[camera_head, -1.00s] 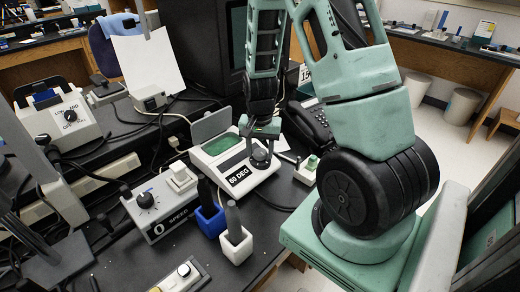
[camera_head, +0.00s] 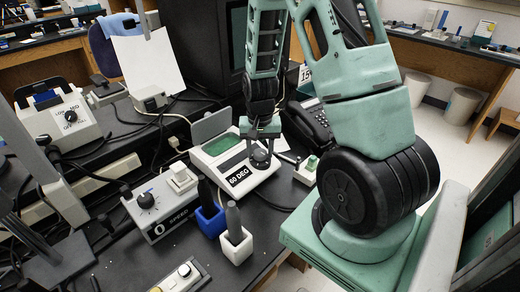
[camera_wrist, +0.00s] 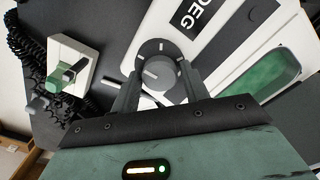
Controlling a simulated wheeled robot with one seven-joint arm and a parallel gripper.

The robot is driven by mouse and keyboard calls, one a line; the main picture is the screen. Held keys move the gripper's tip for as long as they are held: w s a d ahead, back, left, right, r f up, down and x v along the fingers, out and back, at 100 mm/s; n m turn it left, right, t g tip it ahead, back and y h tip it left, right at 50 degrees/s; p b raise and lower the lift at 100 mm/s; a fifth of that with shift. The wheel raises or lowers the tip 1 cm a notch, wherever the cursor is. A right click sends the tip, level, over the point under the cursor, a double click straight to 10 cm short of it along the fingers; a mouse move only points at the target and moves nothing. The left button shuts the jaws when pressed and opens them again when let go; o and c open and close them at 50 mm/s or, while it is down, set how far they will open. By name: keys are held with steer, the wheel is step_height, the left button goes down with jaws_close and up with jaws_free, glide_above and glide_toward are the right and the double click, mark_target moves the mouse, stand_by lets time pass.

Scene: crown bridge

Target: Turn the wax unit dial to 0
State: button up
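My gripper (camera_head: 262,142) is above the dial, pointing down. In the wrist view its two fingers (camera_wrist: 158,90) stand apart, one on each side of the knob. I see no clear contact with the knob. The ticks' numbers are not readable.
A grey "0 SPEED" box (camera_head: 157,232) with its own knob stands at the left. Blue (camera_head: 210,222) and white (camera_head: 236,247) holders stand in front of the wax unit. A phone (camera_head: 310,125) and a small green-topped white block (camera_head: 308,170) are to the right.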

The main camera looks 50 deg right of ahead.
mark_target(260, 152)
step_height(260, 152, up, 18)
steer(key=p, duration=0.1)
steer(key=shift+f, duration=0.25)
stand_by(0.4)
stand_by(0.5)
steer(key=a+n, duration=0.4)
steer(key=a, duration=0.8)
steer(key=s+a+n, duration=1.3)
steer(key=s+a, duration=0.3)
steer(key=a, duration=0.5)
steer(key=shift+y, duration=0.3)
